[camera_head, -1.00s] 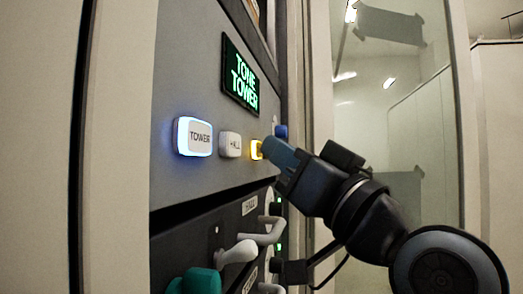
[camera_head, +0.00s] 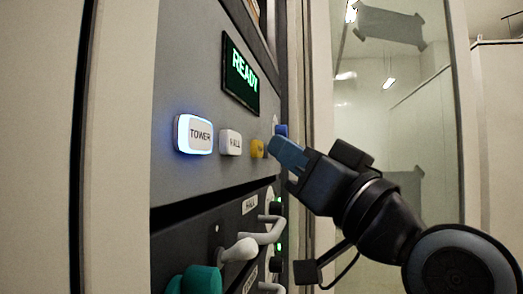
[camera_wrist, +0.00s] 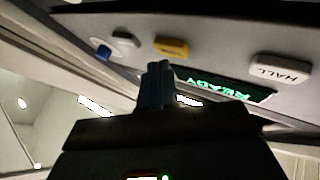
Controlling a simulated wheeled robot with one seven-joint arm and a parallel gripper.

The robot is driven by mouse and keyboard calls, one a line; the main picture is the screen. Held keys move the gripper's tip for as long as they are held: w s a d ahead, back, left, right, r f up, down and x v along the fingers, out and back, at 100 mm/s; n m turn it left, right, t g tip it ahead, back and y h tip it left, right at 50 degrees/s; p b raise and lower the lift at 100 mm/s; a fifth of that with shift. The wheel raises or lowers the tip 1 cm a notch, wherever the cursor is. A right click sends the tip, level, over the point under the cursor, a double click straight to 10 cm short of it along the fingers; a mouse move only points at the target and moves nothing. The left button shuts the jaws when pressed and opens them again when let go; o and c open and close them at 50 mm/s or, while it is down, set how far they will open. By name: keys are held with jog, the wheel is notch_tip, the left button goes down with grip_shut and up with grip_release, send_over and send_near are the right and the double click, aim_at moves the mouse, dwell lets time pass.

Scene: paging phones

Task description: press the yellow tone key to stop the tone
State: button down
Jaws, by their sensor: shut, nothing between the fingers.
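The yellow tone key (camera_head: 257,149) is on the grey panel, right of the white HALL key, and its light is off. It also shows in the wrist view (camera_wrist: 172,46), just beyond my fingertips. My gripper (camera_head: 274,144) is shut and empty, its blue-grey fingertips close to the yellow key's right side with a small gap. The display (camera_head: 241,76) above the keys reads READY in green. In the wrist view the fingers (camera_wrist: 157,66) point toward the panel.
The TOWER key (camera_head: 195,134) glows blue-white at left; the white HALL key (camera_head: 231,142) is unlit. A blue knob (camera_head: 282,130) sits right of the yellow key. Below are a pale lever (camera_head: 238,252) and a teal handle (camera_head: 196,279). A glass pane stands behind my arm.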

jog(key=shift+d, duration=0.15)
jog(key=shift+s+d+b, duration=0.15)
jog(key=shift+s+d, duration=0.05)
jog(key=shift+d, duration=0.75)
jog(key=shift+s+d+b, duration=0.1)
jog(key=shift+s+d, duration=0.1)
jog(key=shift+d, duration=0.75)
jog(key=shift+s+d+b, duration=0.15)
jog(key=shift+s+d, duration=0.05)
jog(key=shift+d, duration=0.75)
